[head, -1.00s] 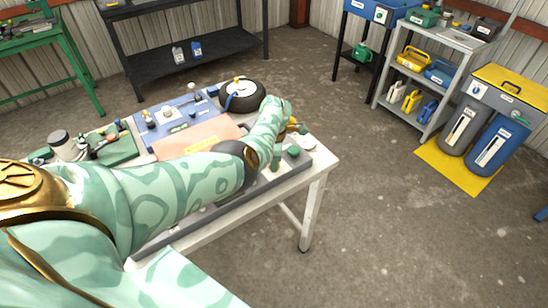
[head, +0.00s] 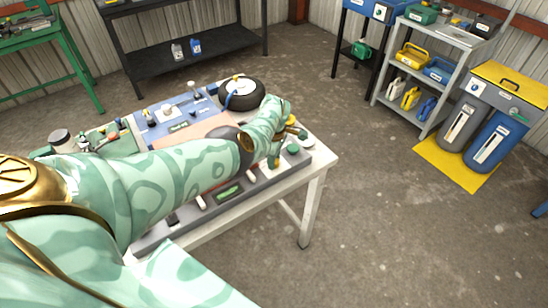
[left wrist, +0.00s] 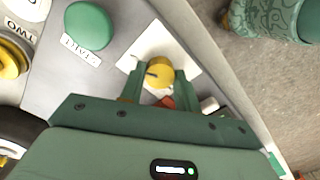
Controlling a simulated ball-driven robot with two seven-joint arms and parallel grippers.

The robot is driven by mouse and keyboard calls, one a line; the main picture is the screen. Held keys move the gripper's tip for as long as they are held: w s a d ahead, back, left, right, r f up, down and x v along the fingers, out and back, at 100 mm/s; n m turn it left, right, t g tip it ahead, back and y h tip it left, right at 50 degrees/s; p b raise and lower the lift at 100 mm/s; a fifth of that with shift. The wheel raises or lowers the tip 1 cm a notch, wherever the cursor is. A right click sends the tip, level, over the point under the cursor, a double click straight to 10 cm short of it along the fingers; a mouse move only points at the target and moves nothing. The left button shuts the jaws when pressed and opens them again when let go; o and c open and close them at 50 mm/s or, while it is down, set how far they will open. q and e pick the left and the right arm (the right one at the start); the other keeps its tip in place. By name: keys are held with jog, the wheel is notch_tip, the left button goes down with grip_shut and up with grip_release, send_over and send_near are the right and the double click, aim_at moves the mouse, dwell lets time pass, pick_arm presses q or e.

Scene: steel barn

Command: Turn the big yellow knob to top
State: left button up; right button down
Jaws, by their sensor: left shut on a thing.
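The yellow knob (left wrist: 159,73) stands on a white square plate (left wrist: 184,50) in the left wrist view, with a dark mark on its face toward the left. My left gripper (left wrist: 160,86) is shut on this knob, one green finger on each side. In the head view my left gripper (head: 275,158) points down at the right end of the workbench, and the knob cannot be made out clearly there. My right gripper is not in view.
A green button (left wrist: 89,25) sits beside the knob, and another yellow round part (left wrist: 10,62) lies near the label "TWO". Open floor lies to the right of the bench.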

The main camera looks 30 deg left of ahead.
pick_arm(q)
jog(key=shift+w, duration=0.1)
jog(key=o, duration=1)
jog(key=shift+r, duration=0.15)
notch_tip(320, 180, up, 16)
jog(key=p, duration=1)
